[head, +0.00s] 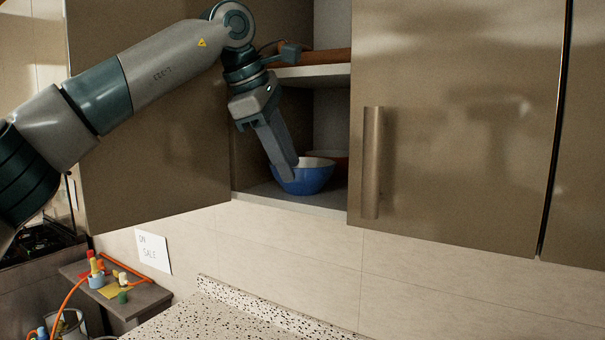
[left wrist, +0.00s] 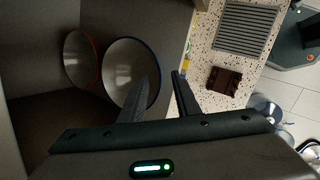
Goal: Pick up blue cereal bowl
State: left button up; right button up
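The blue cereal bowl (head: 310,179) stands upright on the lower shelf of the open wall cupboard. In the left wrist view the bowl shows its pale inside (left wrist: 125,68) and blue rim. My left gripper (head: 288,172) reaches down to the bowl's near-left side. In the left wrist view its fingertips (left wrist: 161,76) are apart, one over the bowl's inside and one outside the rim, with the bowl wall between them. Whether either finger touches the wall cannot be told. My right gripper is in neither view.
A reddish bowl (head: 340,156) stands just behind the blue one, also seen in the left wrist view (left wrist: 80,58). An upper shelf (head: 318,72) is close above my gripper. A closed cupboard door (head: 450,130) is to the right. The speckled counter (head: 220,318) lies below.

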aim_at(294, 169)
pick_arm(q)
jog(key=shift+p+x, duration=0.65)
jog(key=shift+x, duration=1)
jog(key=shift+w+d+r, duration=0.1)
grip_shut()
